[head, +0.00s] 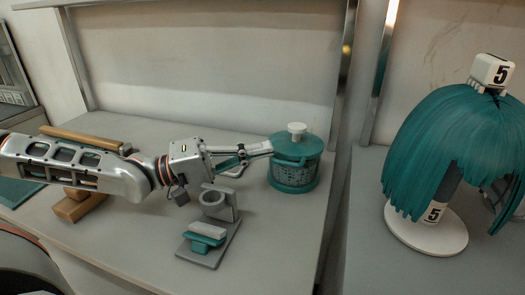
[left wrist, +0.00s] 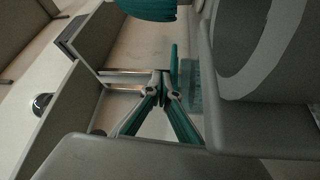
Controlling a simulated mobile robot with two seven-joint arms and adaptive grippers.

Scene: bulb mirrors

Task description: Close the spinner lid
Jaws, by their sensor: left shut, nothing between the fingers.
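The spinner (head: 294,176) is a round tub with a see-through, patterned wall and a teal base, standing on the grey counter. Its teal lid (head: 306,148) with a white knob (head: 297,128) sits on top; I cannot tell whether it is fully seated. My left gripper (head: 270,148) reaches in from the left, fingers shut and empty, its tips at the lid's left edge. I cannot tell whether they touch. The shut left fingertips also show in the left wrist view (left wrist: 161,78), with teal and see-through parts behind them. My right gripper is not in view.
A grey stand (head: 232,215) with a ring and a white-and-teal item (head: 206,236) is in front of the gripper. Wooden pieces (head: 75,208) lie by my left arm. A teal wig (head: 430,135) on a white-based stand is at right, beyond a metal post (head: 343,75).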

